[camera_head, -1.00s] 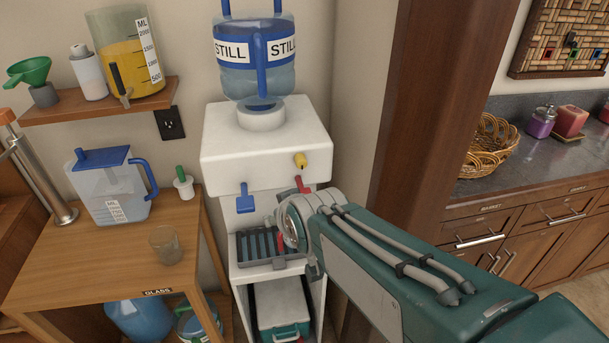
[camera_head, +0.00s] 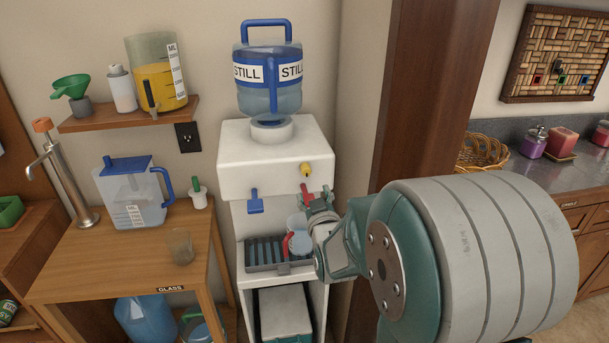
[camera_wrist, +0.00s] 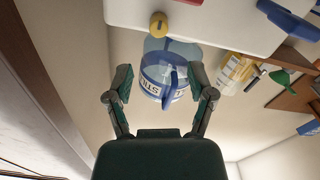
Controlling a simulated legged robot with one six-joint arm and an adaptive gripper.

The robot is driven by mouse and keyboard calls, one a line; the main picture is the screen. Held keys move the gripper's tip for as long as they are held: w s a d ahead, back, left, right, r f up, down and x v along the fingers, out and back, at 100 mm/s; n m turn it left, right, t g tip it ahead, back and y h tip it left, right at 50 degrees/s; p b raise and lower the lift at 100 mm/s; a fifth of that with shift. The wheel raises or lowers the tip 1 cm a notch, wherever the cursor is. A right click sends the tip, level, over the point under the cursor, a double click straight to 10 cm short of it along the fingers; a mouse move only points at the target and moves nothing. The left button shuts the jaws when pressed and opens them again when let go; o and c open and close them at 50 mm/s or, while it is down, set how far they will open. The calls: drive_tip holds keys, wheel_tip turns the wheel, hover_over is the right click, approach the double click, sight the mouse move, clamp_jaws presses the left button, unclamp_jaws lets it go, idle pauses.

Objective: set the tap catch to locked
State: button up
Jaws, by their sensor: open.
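The white water dispenser (camera_head: 270,150) carries a blue-handled STILL bottle (camera_head: 268,75). A yellow knob (camera_head: 306,169) sits on the right of its front; I cannot tell whether this is the tap catch or how it is set. A blue tap lever (camera_head: 255,203) hangs at left and a red tap lever (camera_head: 305,192) at right. My gripper (camera_head: 318,207) is just below and right of the red lever, partly covering it. In the wrist view my gripper (camera_wrist: 160,82) is open with nothing between its fingers; the yellow knob (camera_wrist: 158,24) shows beyond them.
A dark drip tray (camera_head: 262,252) sits under the taps, with a pale blue cup-like thing (camera_head: 300,240) beside my gripper. A wooden table (camera_head: 130,255) with a pitcher (camera_head: 130,195) and a glass (camera_head: 180,247) stands left. A brown wooden post (camera_head: 420,100) rises at right.

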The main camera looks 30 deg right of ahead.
sight(307, 172)
drive_tip(key=x, duration=0.9)
drive_tip(key=shift+w+f, duration=0.1)
drive_tip(key=shift+w, duration=0.15)
drive_tip(key=shift+d, duration=0.1)
drive_tip(key=shift+d, duration=0.1)
clamp_jaws()
